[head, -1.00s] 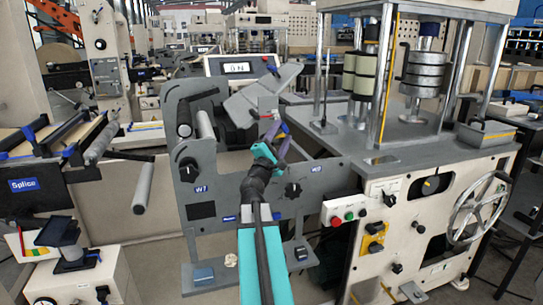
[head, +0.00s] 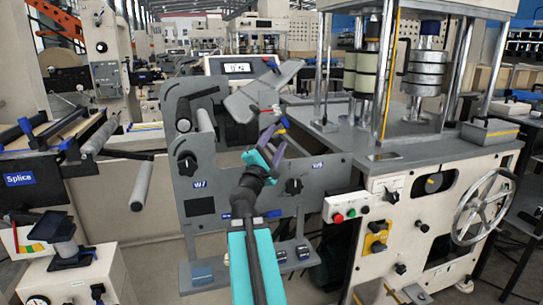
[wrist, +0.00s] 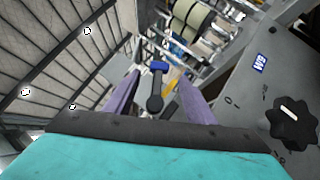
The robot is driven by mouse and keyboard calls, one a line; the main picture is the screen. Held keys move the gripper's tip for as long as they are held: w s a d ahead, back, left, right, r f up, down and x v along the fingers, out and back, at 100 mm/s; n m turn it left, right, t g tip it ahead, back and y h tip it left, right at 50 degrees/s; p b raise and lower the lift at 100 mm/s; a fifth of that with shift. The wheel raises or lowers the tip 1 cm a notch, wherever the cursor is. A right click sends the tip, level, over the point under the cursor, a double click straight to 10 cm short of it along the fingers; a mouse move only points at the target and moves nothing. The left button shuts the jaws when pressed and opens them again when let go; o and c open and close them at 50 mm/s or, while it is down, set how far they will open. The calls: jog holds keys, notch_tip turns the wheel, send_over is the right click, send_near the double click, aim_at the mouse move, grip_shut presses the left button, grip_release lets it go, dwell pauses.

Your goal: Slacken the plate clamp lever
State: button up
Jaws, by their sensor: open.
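My gripper (head: 279,134) has teal housing and purple fingers. It is open in front of the grey panel's upper part. In the wrist view my gripper (wrist: 158,82) shows its fingers spread, with a dark lever (wrist: 155,102) with a blue end (wrist: 159,66) seen between them. The fingers do not visibly touch it. In the head view a small blue-ended part (head: 284,123) shows at the fingertips; I cannot tell for sure that it is the same lever. Another blue handle (head: 272,65) sits on the tilted grey plate (head: 262,92).
A black star knob (head: 293,186) sits on the panel near the W9 label; it also shows in the wrist view (wrist: 291,123). Rollers lie to the left. A press with a handwheel (head: 482,210) and a button box (head: 346,207) stand right.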

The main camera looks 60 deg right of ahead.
jog(key=shift+s+a+f+b, duration=0.15)
jog(key=shift+a+f+b, duration=0.35)
jog(key=shift+b, duration=0.95)
jog(key=b+v, duration=0.2)
jog(key=b, duration=0.4)
jog(key=shift+a+r, duration=0.1)
jog(key=shift+a, duration=0.05)
jog(key=shift+a+b, duration=0.3)
jog(key=shift+b, duration=0.45)
